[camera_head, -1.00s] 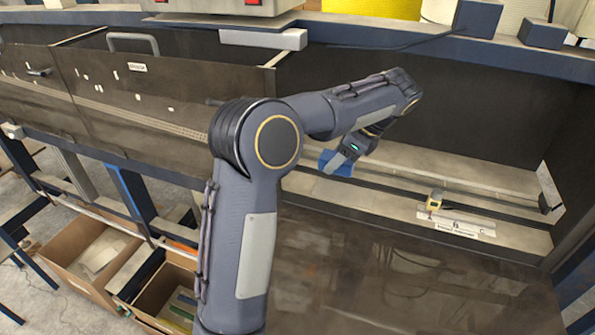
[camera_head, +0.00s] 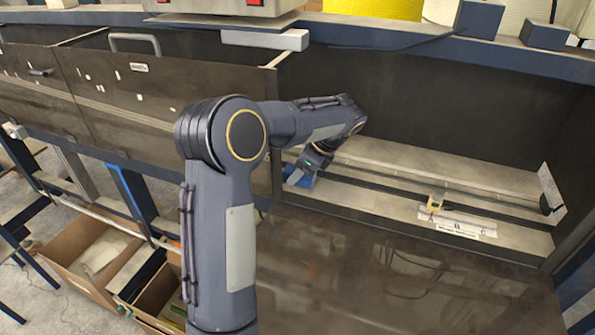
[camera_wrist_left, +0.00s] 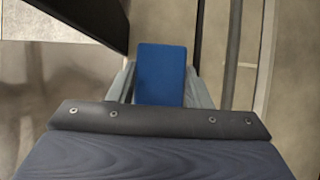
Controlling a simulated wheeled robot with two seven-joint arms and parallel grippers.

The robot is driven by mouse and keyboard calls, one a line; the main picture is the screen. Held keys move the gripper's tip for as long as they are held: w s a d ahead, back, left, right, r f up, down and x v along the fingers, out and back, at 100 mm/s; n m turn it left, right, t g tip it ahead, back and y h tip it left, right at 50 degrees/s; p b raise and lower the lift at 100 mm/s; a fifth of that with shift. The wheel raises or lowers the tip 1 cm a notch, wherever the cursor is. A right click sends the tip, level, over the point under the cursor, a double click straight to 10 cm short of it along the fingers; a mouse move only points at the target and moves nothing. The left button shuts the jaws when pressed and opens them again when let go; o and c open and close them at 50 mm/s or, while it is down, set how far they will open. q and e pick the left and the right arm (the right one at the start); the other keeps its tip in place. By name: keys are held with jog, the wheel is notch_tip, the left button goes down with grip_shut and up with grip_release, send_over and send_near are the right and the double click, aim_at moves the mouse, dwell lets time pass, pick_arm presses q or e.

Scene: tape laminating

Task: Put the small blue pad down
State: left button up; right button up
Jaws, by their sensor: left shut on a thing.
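The small blue pad (camera_head: 303,180) is held in my left gripper (camera_head: 297,180), low over the left end of the beige ledge inside the dark bay. In the left wrist view the blue pad (camera_wrist_left: 161,74) sits between the two grey fingers of my left gripper (camera_wrist_left: 160,85). Its face fills the space between them. I cannot tell whether the pad touches the ledge. My right gripper is not in view.
A dark panel edge (camera_wrist_left: 85,20) stands close left of the pad. Dark rails run along the ledge (camera_head: 400,205). The ledge between is clear.

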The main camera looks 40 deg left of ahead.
pick_arm(q)
jog(key=shift+a+f, duration=0.15)
jog(key=shift+f, duration=0.1)
jog(key=o, duration=0.7)
jog(key=v, duration=1.2)
jog(key=s+d+f+n+t+h, duration=0.2)
jog(key=s+d+f+n+h, duration=0.1)
jog(key=s, duration=0.6)
jog(key=s+d+f+n+t+h, duration=0.3)
jog(key=s+d+n, duration=0.3)
jog(key=s+n, duration=0.1)
jog(key=s+d+f+n+t+h, duration=0.2)
jog(key=s+d+n, duration=0.3)
jog(key=s, duration=0.5)
jog(key=shift+s+d+f+n+h, duration=0.1)
jog(key=shift+s+f+n+h, duration=0.25)
jog(key=shift+f+n+h, duration=0.35)
